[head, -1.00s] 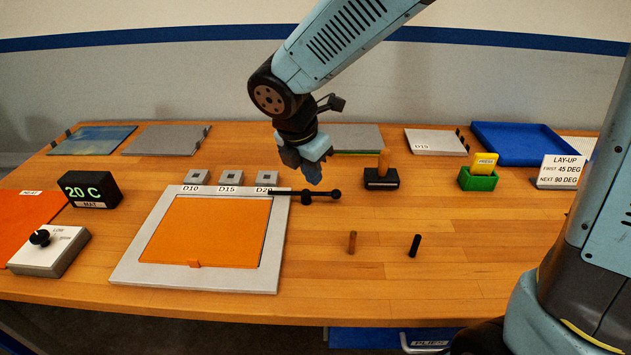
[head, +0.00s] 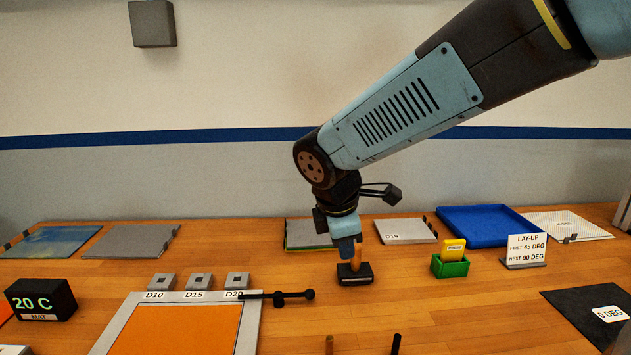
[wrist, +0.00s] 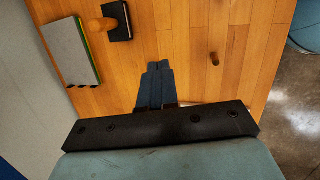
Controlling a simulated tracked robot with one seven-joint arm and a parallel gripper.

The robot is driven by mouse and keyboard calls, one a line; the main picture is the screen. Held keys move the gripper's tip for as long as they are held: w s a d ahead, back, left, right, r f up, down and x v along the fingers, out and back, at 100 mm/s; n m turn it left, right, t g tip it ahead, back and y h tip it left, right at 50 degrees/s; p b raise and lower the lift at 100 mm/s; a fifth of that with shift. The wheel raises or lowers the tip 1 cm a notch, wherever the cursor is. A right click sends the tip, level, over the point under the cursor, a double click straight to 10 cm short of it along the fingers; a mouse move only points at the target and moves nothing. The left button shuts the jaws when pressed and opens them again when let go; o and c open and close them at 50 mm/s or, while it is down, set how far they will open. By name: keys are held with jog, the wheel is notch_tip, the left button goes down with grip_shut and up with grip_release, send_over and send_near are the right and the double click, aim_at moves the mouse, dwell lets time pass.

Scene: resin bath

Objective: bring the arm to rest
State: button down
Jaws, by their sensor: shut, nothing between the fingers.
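My gripper (head: 347,240) is in the right half of the head view, pointing down above the bench. In the wrist view its dark blue fingers (wrist: 158,68) are together, with nothing between them. In the head view it overlaps the top of a wooden handle on a black block (head: 355,280). In the wrist view this block (wrist: 121,14) stands clear of the fingertips, so the two are apart. My arm reaches in from the upper right, bent at the wrist joint.
The bench holds an orange sheet in a pale frame (head: 250,335), a black rod (head: 280,296), a green box (head: 450,268), a blue tray (head: 490,243), a lay-up sign (head: 526,250) and a temperature display (head: 40,299). Two short pegs (head: 397,343) stand at the front. The air around my gripper is clear.

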jog(key=s+d+r+m+t+y, duration=0.1)
jog(key=s+d+r+m, duration=0.2)
jog(key=d+m, duration=0.6)
jog(key=s+d+r+m+t, duration=0.1)
jog(key=s+d+r+m, duration=0.3)
jog(key=d+m, duration=0.5)
jog(key=s+m, duration=0.1)
jog(key=s, duration=0.1)
jog(key=shift+s+y, duration=0.4)
